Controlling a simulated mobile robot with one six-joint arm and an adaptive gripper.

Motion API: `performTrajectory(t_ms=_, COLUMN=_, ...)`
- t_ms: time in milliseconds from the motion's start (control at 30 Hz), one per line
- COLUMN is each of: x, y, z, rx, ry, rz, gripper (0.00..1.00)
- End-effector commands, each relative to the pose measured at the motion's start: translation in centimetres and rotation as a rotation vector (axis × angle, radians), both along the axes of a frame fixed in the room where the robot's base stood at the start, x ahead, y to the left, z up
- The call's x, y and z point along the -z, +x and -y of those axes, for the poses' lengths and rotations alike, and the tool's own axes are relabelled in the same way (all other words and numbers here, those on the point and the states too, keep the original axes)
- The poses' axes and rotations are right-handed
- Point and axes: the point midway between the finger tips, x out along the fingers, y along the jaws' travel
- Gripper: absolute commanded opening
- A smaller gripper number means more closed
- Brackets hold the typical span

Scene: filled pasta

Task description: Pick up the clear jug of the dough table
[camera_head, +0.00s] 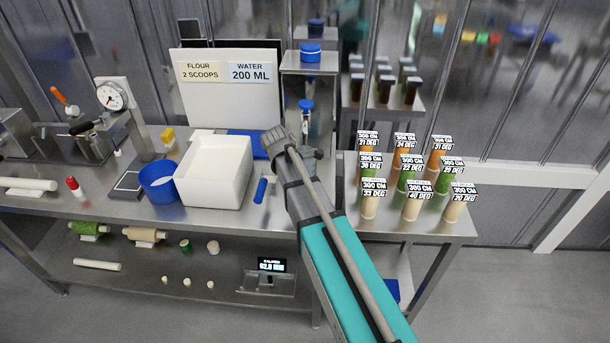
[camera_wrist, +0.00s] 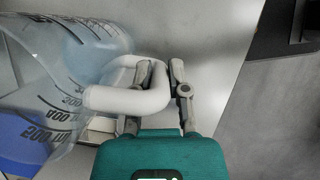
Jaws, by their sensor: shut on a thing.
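In the wrist view, the clear jug (camera_wrist: 62,62) fills the left side, with dark measuring marks on its wall. Its pale, thick handle (camera_wrist: 128,100) reaches right, between my gripper's fingers. My gripper (camera_wrist: 160,75) is shut on this handle. I cannot tell whether the jug's base touches the table. The steel dough table (camera_head: 110,200) shows around my arm there.
A white bin (camera_head: 215,193), a blue tub (camera_head: 158,188) and a blue-handled tool (camera_head: 261,190) are left of my arm. A steel dispenser stand (camera_head: 309,62) is behind it. Several labelled pasta-coloured cylinders (camera_head: 412,207) are close on the right.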

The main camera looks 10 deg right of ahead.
Motion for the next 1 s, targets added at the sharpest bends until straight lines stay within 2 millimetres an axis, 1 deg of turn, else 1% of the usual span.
performTrajectory(t_ms=367, x=0.0, y=0.0, z=0.0, rx=0.001, ry=0.000, rz=0.000, gripper=0.00)
performTrajectory(t_ms=567, x=-0.4, y=0.0, z=0.0, rx=0.001, ry=0.000, rz=0.000, gripper=0.00)
performTrajectory(t_ms=767, x=-1.5, y=0.0, z=0.0, rx=0.001, ry=0.000, rz=0.000, gripper=0.00)
performTrajectory(t_ms=1000, x=-3.5, y=0.0, z=0.1, rx=0.001, ry=0.000, rz=0.000, gripper=0.00)
